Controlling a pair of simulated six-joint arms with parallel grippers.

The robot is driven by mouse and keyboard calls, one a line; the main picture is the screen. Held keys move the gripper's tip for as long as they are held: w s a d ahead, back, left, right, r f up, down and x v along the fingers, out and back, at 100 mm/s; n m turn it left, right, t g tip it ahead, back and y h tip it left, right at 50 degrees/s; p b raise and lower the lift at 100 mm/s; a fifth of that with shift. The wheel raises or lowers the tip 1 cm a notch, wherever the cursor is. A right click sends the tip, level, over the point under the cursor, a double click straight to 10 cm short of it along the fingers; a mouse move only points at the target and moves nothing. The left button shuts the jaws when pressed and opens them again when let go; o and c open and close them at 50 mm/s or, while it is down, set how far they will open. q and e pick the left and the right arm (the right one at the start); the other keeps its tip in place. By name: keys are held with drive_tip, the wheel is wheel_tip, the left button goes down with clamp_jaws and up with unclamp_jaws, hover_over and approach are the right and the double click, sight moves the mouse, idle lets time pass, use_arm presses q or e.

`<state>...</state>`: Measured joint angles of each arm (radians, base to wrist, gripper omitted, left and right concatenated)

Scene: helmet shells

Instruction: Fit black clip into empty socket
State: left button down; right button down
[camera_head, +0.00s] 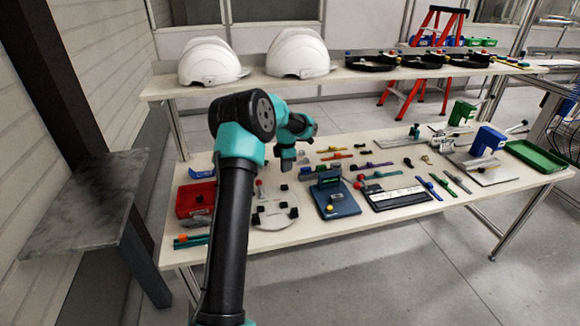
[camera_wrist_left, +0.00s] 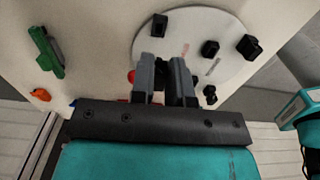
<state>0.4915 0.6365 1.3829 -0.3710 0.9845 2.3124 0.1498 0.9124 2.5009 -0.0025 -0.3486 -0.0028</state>
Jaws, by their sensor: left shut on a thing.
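My left gripper (camera_head: 288,164) hangs above the back part of the round white plate (camera_head: 272,213) on the bench. In the left wrist view, its two grey fingers (camera_wrist_left: 165,82) are closed on a small dark piece, taken to be the black clip, mostly hidden between them. The white plate (camera_wrist_left: 185,50) carries several black pieces: one at its top (camera_wrist_left: 159,24), one near its middle (camera_wrist_left: 210,48), one at its right (camera_wrist_left: 248,46) and one at its lower edge (camera_wrist_left: 210,94). Which spot is the empty socket I cannot tell. My right gripper is not in view.
A red tray (camera_head: 194,200) stands left of the plate and a blue fixture (camera_head: 336,198) right of it. A green clamp (camera_wrist_left: 46,52) and an orange piece (camera_wrist_left: 40,95) show in the wrist view. White helmet shells (camera_head: 299,54) sit on the upper shelf.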

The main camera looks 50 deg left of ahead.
use_arm(q)
drive_tip(key=shift+f, duration=0.1)
hover_over(287, 186)
drive_tip(key=shift+a+f, duration=0.1)
drive_tip(key=shift+f, duration=2.7)
drive_tip(key=shift+f, duration=1.25)
drive_tip(key=c, duration=1)
unclamp_jaws()
drive_tip(key=shift+c, duration=0.2)
drive_tip(key=shift+w+r, duration=0.1)
wheel_tip(287, 186, up, 17)
drive_tip(key=shift+r, duration=0.15)
